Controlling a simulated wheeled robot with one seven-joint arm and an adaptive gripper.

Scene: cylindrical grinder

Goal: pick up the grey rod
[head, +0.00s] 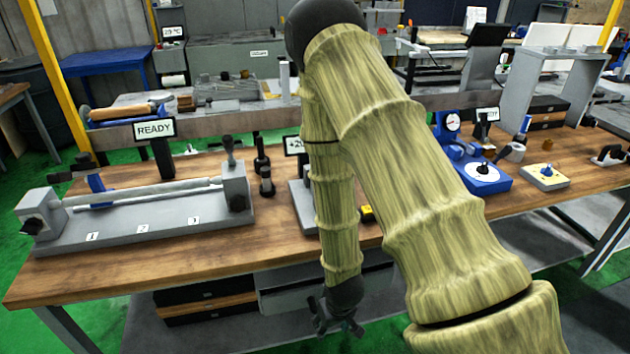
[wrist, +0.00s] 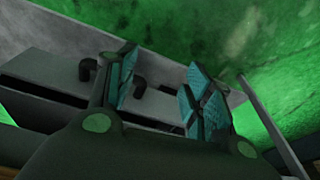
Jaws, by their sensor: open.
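A long grey rod (head: 140,193) lies level on the grey fixture (head: 150,226) at the left of the bench in the head view, between its two end blocks. The fixture's base bears labels 1, 2 and 3. My gripper (head: 338,318) hangs low in front of the bench's front edge, below the top, well to the right of the rod and apart from it. In the wrist view my gripper (wrist: 160,95) shows its teal-padded fingers spread with nothing between them. The grey rod cannot be made out in the wrist view.
The wooden bench top (head: 130,262) is clear in front of the fixture. A READY sign (head: 154,129) and dark bottles (head: 262,165) stand behind and beside it. A blue-based gauge device (head: 480,175) and a yellow pad (head: 544,177) sit at right. Drawers (head: 205,303) are below.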

